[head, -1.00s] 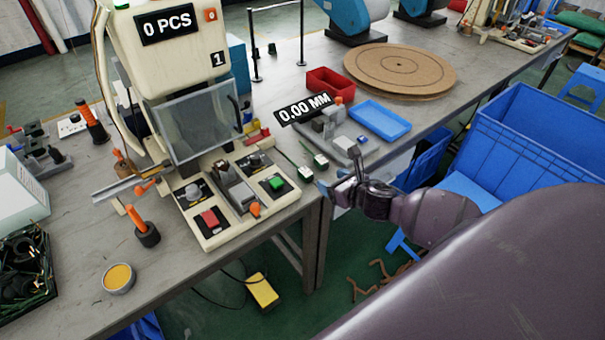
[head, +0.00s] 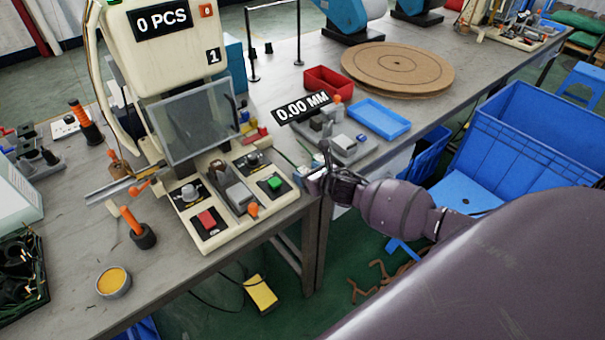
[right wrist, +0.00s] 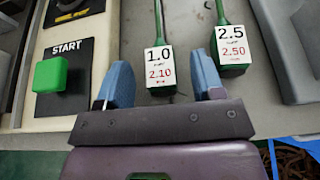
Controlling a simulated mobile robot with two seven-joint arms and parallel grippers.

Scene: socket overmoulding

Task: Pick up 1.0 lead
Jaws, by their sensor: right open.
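The 1.0 lead (right wrist: 160,68) shows in the right wrist view as a green cord with a white tag marked 1.0 and 2.10, lying on the bench. My right gripper (right wrist: 162,84) is open, its two blue fingers on either side of the tag and apart from it. The 2.5 lead (right wrist: 231,46), with a tag marked 2.5 and 2.50, lies just to the right, outside the right finger. In the head view my right gripper (head: 318,175) is at the bench's front edge and mostly hides the tags. My left gripper is out of view.
The machine base with its green START button (right wrist: 50,74) lies left of the gripper. A grey measuring device (head: 348,146) stands to the right of the leads. A blue tray (head: 380,119) and red bin (head: 328,80) are behind. A blue crate (head: 520,140) stands right of the bench.

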